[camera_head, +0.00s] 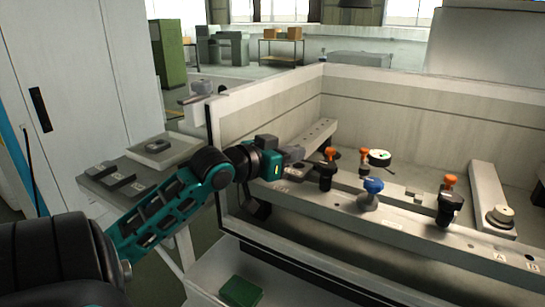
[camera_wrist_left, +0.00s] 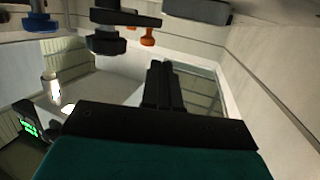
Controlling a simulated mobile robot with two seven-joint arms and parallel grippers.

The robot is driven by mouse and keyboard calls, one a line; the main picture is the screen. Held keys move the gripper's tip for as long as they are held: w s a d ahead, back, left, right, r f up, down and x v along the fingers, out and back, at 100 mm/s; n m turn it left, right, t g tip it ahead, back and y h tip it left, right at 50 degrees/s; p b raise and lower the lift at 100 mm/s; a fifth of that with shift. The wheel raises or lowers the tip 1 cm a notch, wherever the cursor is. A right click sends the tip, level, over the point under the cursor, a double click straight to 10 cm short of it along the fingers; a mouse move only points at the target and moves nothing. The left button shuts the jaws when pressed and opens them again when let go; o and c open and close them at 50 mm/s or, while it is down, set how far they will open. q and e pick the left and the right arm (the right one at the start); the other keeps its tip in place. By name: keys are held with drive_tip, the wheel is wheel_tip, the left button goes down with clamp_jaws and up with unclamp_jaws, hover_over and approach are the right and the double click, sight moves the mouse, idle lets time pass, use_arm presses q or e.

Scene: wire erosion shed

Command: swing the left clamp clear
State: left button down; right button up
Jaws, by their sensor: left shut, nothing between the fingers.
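The left clamp (camera_head: 327,172), a black body with an orange knob on top, stands upright on the front rail of the tank. My left gripper (camera_head: 296,156) is just left of it, apart from it, reaching over the tank's left wall. In the left wrist view the shut, empty fingers (camera_wrist_left: 164,85) point away from the camera, and a black clamp (camera_wrist_left: 112,30) with orange parts shows above them, clear of the tips. I cannot tell for certain which clamp that is. My right gripper is not in view.
A blue-knobbed post (camera_head: 371,192), a round dial (camera_head: 380,157) and a second black clamp (camera_head: 448,208) stand right of the left clamp. A perforated bar (camera_head: 316,135) lies behind the gripper. The tank's left wall (camera_head: 212,125) is close to my arm. A side table (camera_head: 120,195) stands outside.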

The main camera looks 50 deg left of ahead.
use_arm(q)
drive_tip(key=s+a+n+p, duration=0.3)
drive_tip(key=s+n+p, duration=0.3)
drive_tip(key=n, duration=1)
drive_tip(key=shift+t+h, duration=0.3)
drive_tip(key=w, duration=0.9)
drive_tip(key=shift+d+f, duration=0.2)
drive_tip(key=shift+f, duration=0.05)
drive_tip(key=shift+w+d+f, duration=0.2)
drive_tip(key=shift+w+d, duration=0.6)
drive_tip(key=shift+w+d+f, duration=0.2)
drive_tip(key=shift+w+d, duration=0.55)
drive_tip(key=shift+w, duration=0.05)
